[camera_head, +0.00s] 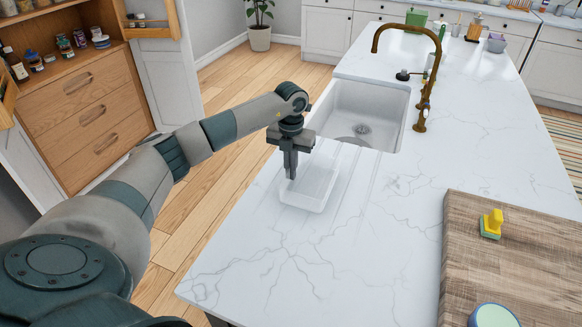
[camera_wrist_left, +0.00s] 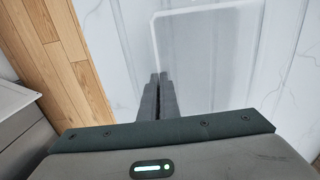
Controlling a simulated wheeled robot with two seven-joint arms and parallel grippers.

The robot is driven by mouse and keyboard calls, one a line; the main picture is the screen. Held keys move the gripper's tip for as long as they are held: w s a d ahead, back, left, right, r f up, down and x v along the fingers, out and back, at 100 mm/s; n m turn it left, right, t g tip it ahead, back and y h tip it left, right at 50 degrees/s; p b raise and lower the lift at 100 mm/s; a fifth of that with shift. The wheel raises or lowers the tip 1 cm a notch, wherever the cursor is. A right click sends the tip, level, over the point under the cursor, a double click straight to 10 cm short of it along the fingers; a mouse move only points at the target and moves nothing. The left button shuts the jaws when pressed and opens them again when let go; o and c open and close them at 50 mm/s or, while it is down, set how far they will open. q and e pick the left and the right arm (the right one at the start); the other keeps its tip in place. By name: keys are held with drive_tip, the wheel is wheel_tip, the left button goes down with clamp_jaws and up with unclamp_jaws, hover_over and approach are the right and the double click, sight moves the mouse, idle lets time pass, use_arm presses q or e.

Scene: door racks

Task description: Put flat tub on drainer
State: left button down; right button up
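The flat tub (camera_head: 316,190) is a shallow, whitish see-through tray at the near side of the sink. It also shows in the left wrist view (camera_wrist_left: 215,55). The drainer (camera_head: 356,178) is the grooved area of the white counter beside the sink. The tub overlaps its left part; whether it rests there or hangs just above, I cannot tell. My left gripper (camera_head: 290,176) points down at the tub's left wall. In the left wrist view its fingers (camera_wrist_left: 159,80) are close together, with the tub's rim running between them. My right gripper is not in view.
The white sink (camera_head: 362,112) and brass tap (camera_head: 422,95) lie beyond the drainer. A wooden board (camera_head: 530,240) with a yellow-and-green item (camera_head: 491,224) is at the right. The counter's near part is clear. A wooden cabinet (camera_head: 85,105) stands at the left.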

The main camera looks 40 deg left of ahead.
use_arm(q)
drive_tip(key=c, duration=2.5)
unclamp_jaws()
drive_tip(key=shift+f, duration=0.1)
drive_tip(key=o, duration=0.5)
drive_tip(key=shift+r, duration=0.2)
drive_tip(key=shift+r, duration=0.2)
wheel_tip(320, 180, up, 10)
drive_tip(key=b, duration=0.4)
drive_tip(key=shift+r+b, duration=0.35)
drive_tip(key=shift+r, duration=0.4)
